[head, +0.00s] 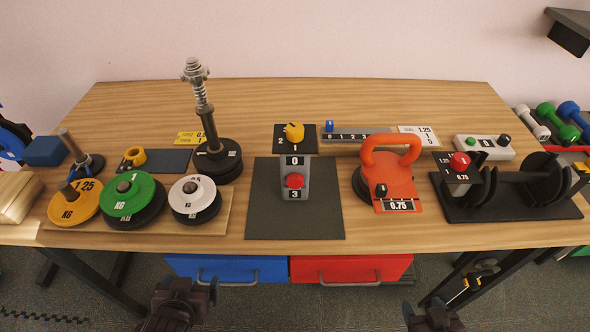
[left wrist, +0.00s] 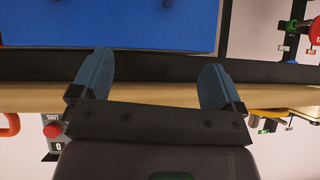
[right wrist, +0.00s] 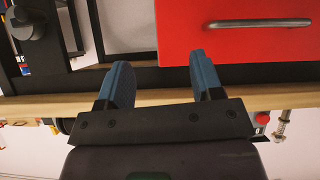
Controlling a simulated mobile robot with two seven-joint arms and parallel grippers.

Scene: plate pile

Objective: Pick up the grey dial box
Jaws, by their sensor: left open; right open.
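The grey dial box (head: 285,172) stands upright on a dark mat (head: 265,215) in the middle of the table in the head view. It has a red knob on its front, "0" and "3" labels, and a black plate with a yellow knob on top. My left gripper (head: 187,290) is open and empty, low in front of the table and left of the box. My right gripper (head: 432,314) is open and empty, low in front of the table and right of the box. Both wrist views show the fingers apart with nothing between them.
Weight plates (head: 130,197) and a spring post (head: 207,120) stand left of the box. An orange kettlebell (head: 388,176) stands close to its right, with a dumbbell rack (head: 510,205) beyond. Blue (head: 225,266) and red (head: 350,268) drawers sit under the table's front edge.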

